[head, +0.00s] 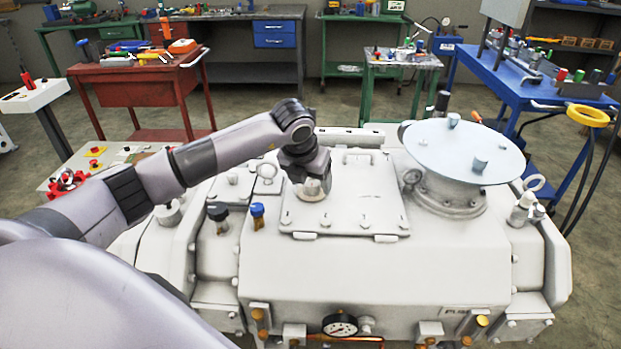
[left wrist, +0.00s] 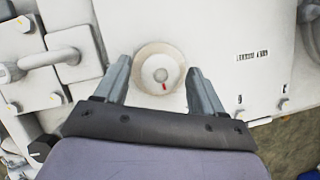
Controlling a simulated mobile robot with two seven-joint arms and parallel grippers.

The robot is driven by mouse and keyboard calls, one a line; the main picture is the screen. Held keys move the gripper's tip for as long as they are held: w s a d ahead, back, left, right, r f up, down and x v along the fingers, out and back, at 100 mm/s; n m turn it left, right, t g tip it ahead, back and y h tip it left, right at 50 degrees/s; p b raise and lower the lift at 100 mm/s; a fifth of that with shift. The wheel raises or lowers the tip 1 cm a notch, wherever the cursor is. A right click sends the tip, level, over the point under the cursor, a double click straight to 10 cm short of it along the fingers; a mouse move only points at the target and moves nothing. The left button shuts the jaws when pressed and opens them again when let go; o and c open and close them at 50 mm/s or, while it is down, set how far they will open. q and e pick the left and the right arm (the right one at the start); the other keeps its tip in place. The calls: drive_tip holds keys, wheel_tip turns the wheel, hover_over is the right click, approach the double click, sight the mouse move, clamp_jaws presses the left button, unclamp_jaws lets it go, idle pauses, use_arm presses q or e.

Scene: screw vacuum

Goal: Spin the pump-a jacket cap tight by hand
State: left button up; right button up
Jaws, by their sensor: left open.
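In the head view the cap (head: 312,187) shows just below my left gripper (head: 306,172). In the left wrist view the two fingers of my left gripper (left wrist: 158,85) stand apart, one on each side of the cap. Gaps seem to show between the fingers and the cap; contact cannot be told for sure. The large white pump (head: 370,268) fills the middle of the head view. My right gripper is not in view.
A round pale disc lid (head: 463,150) stands on the pump's right side. Blue and black knobs, such as the blue one (head: 257,210), rise left of the plate. A lifting eye (head: 411,177) and a handle stand near the plate. A gauge (head: 340,325) is at the front.

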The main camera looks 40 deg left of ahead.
use_arm(q)
drive_tip(key=c, duration=1.1)
drive_tip(key=shift+o, duration=0.2)
